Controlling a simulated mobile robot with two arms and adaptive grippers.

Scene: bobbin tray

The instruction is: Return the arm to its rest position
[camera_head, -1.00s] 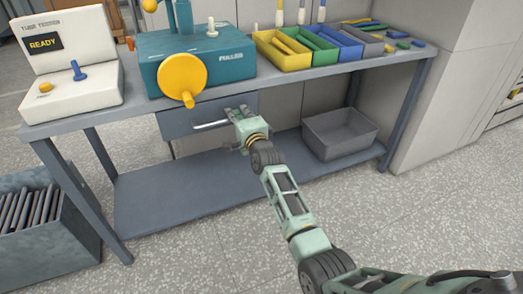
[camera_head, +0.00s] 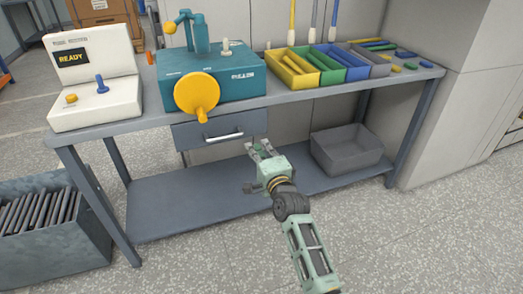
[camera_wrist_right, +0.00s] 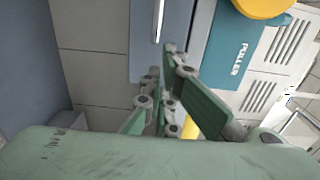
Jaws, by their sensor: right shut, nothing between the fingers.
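My right arm reaches in from the bottom of the head view. Its green gripper (camera_head: 260,148) is shut and empty, in front of the bench and below the right end of the drawer handle (camera_head: 224,137), apart from it. The grey drawer (camera_head: 190,138) looks closed under the bench top. In the right wrist view, the gripper's fingers (camera_wrist_right: 165,88) show in the middle, with part of the drawer handle (camera_wrist_right: 158,22) above them. My left gripper is not in view.
The bench top (camera_head: 140,124) carries a white tester (camera_head: 100,115), a teal puller (camera_head: 235,85) and coloured bins (camera_head: 297,76). A grey bin (camera_head: 345,157) stands on the lower shelf (camera_head: 165,200). A crate of dark bars (camera_head: 60,260) is at left. The floor at lower right is clear.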

